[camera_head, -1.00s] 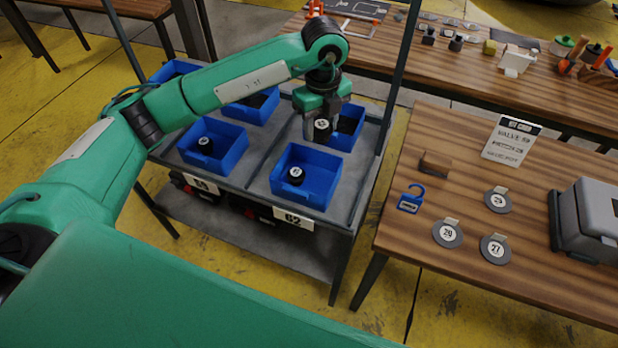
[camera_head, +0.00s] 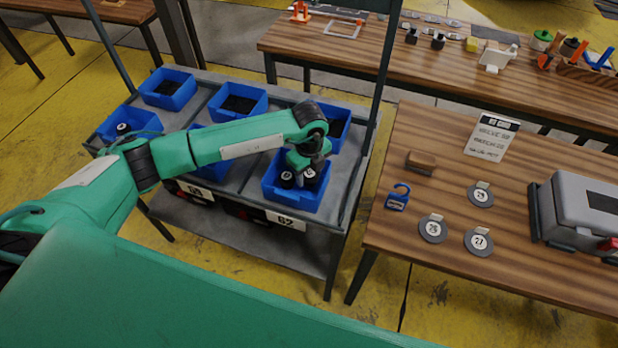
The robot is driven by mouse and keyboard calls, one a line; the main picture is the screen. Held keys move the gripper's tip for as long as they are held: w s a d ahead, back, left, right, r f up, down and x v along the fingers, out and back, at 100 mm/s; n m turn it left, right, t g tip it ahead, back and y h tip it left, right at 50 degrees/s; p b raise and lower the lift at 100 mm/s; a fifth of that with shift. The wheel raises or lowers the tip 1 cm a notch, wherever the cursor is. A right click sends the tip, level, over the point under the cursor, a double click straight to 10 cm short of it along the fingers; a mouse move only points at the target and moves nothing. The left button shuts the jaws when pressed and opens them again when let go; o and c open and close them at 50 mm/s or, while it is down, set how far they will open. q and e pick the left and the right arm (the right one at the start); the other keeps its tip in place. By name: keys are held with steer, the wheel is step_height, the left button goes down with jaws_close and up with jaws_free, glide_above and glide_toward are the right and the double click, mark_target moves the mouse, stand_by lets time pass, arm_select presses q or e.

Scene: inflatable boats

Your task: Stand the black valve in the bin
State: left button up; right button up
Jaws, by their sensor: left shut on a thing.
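My left gripper (camera_head: 306,163) points down into the front right blue bin (camera_head: 291,203), above the label "62". It is shut on a black valve (camera_head: 310,176) with a pale round top. The held valve looks upright inside the bin; whether it touches the bin floor I cannot tell. A second black valve (camera_head: 287,179) stands in the same bin, just left of the held one. My left arm crosses the rack from the left and hides part of the middle bin. My right gripper is out of view.
Other blue bins stand on the grey rack, including the back right bin (camera_head: 337,122) and the back left bin (camera_head: 167,90). A rack post (camera_head: 381,95) rises just right of the bins. A wooden table (camera_head: 440,275) with discs, a padlock and a grey case stands at right.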

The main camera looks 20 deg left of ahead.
mark_target(309, 174)
arm_select(q)
step_height(309, 174, down, 4)
steer(key=shift+r+p, duration=0.25)
steer(key=shift+p, duration=0.15)
steer(key=shift+f, duration=0.2)
steer(key=o, duration=1)
steer(key=shift+r, duration=0.1)
